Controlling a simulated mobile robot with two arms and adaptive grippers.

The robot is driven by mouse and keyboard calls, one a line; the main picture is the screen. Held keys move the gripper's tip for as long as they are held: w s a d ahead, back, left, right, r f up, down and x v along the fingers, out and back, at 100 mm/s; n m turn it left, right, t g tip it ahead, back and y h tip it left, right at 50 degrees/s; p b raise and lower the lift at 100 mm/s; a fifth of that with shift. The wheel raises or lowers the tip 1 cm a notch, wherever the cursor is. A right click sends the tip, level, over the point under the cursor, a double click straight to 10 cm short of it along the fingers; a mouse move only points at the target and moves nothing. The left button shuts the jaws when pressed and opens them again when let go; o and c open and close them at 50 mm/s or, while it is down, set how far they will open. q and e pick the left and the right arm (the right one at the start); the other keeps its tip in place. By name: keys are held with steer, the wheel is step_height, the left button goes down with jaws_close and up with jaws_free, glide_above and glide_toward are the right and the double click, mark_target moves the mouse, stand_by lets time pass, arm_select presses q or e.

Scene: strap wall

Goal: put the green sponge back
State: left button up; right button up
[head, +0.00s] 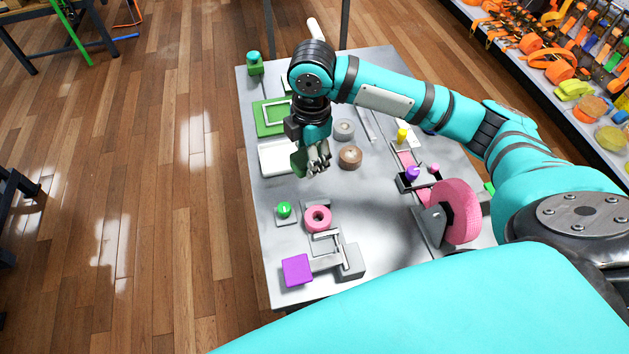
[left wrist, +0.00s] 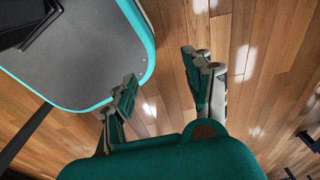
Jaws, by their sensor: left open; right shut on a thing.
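My right gripper (head: 318,160) is over the grey table, beside the right part of a white tray (head: 264,161). It is shut on the green sponge (head: 298,161), which shows at the left of its fingers and is partly hidden by them. I cannot tell whether the sponge touches the tray or the table. My left gripper (left wrist: 163,85) is open and empty in the left wrist view, with the wooden floor behind it. It does not show in the head view.
A green frame (head: 262,121) lies behind the white tray. A brown tape roll (head: 350,157) and a grey ring (head: 344,129) are right of the gripper. A pink ring (head: 318,218), green knob (head: 284,209) and purple block (head: 297,270) stand nearer. A pink wheel (head: 461,211) stands at the right.

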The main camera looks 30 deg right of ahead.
mark_target(315, 183)
steer(key=n, duration=0.2)
steer(key=w+d+f+n, duration=0.1)
steer(key=n, duration=0.2)
steer(key=w+f+n, duration=0.1)
steer(key=n, duration=0.2)
steer(key=shift+w+d+p, duration=0.25)
steer(key=shift+d+p, duration=0.1)
steer(key=f+n, duration=0.2)
steer(key=f, duration=0.1)
steer(key=d+f+n+p, duration=0.1)
steer(key=f+n, duration=0.1)
steer(key=f, duration=0.2)
steer(key=w+f+n+p, duration=0.1)
steer(key=f+n, duration=0.1)
steer(key=f, duration=0.2)
steer(key=shift+d+f, duration=0.15)
steer(key=shift+d, duration=0.1)
arm_select(q)
steer(key=r, duration=0.3)
steer(key=shift+s+d+r, duration=0.1)
steer(key=shift+s+d, duration=0.15)
steer(key=shift+s, duration=0.1)
arm_select(e)
steer(key=shift+w+f, duration=0.1)
steer(key=shift+f, duration=0.2)
steer(key=shift+f, duration=0.15)
steer(key=o, duration=1)
